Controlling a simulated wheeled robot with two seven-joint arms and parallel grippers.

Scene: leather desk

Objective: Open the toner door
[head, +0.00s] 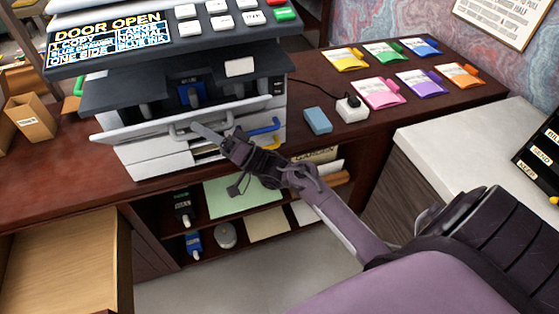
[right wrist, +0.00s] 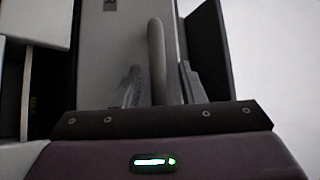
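The copier's toner door (head: 140,130) is a pale panel hinged down at the front of the copier (head: 150,170). It is swung outward, and the bay above it shows a blue toner cartridge (head: 190,94) and dark parts. The copier screen (head: 110,38) reads "DOOR OPEN". My right gripper (head: 212,136) is at the grey door handle (head: 180,130). In the right wrist view the handle (right wrist: 156,50) stands between the two fingers (right wrist: 158,88), with gaps visible on both sides. My left gripper is not in view.
A blue block (head: 318,121) and a white power adapter (head: 352,109) lie right of the copier. Coloured packets (head: 379,92) lie further right. Below is an open shelf with bottles and papers (head: 245,194). An open wooden drawer (head: 65,262) juts out at lower left.

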